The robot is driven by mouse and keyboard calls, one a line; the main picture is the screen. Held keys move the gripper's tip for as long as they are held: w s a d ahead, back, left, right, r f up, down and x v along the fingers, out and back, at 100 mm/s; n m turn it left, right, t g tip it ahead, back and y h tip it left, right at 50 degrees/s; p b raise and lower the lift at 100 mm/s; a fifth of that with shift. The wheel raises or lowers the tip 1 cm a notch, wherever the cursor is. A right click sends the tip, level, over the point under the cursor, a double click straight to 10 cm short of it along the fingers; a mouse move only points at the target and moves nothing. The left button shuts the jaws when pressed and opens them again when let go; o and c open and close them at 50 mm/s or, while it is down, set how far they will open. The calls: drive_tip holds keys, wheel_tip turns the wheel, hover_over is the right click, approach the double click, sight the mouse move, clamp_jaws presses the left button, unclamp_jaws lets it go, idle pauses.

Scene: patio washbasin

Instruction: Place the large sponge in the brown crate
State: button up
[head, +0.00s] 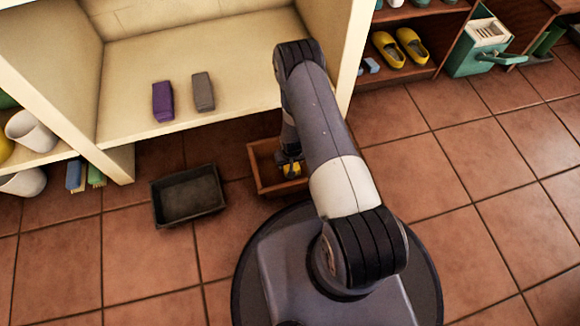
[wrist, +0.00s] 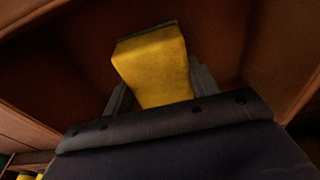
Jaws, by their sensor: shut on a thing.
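A yellow sponge (wrist: 155,60) with a dark layer along its far edge is between the fingers of my gripper (wrist: 160,92) in the wrist view. My gripper is shut on it. In the head view the yellow sponge (head: 291,169) shows small, inside the outline of the brown crate (head: 262,178) on the floor. The crate's brown walls (wrist: 50,70) surround the sponge in the wrist view. I cannot tell whether the sponge touches the crate's bottom. My arm hides the right part of the crate in the head view.
A black tray (head: 188,196) lies on the floor left of the crate. A purple block (head: 163,101) and a grey block (head: 203,92) stand on the cream shelf (head: 125,80) above. Yellow shoes (head: 400,50) and a teal box (head: 480,55) are at the back right. The tiled floor at right is clear.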

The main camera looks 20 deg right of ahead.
drive_tip(key=shift+f+b, duration=0.3)
drive_tip(key=shift+f, duration=0.95)
drive_tip(key=shift+f, duration=0.2)
drive_tip(key=o, duration=0.9)
drive_tip(key=shift+r, duration=0.15)
drive_tip(key=r+p, duration=0.1)
drive_tip(key=r, duration=0.3)
drive_tip(key=s+r+p, duration=0.1)
drive_tip(key=r+p, duration=0.1)
drive_tip(key=r, duration=0.2)
drive_tip(key=r+p, duration=0.1)
drive_tip(key=r, duration=0.3)
drive_tip(key=shift+s, duration=0.4)
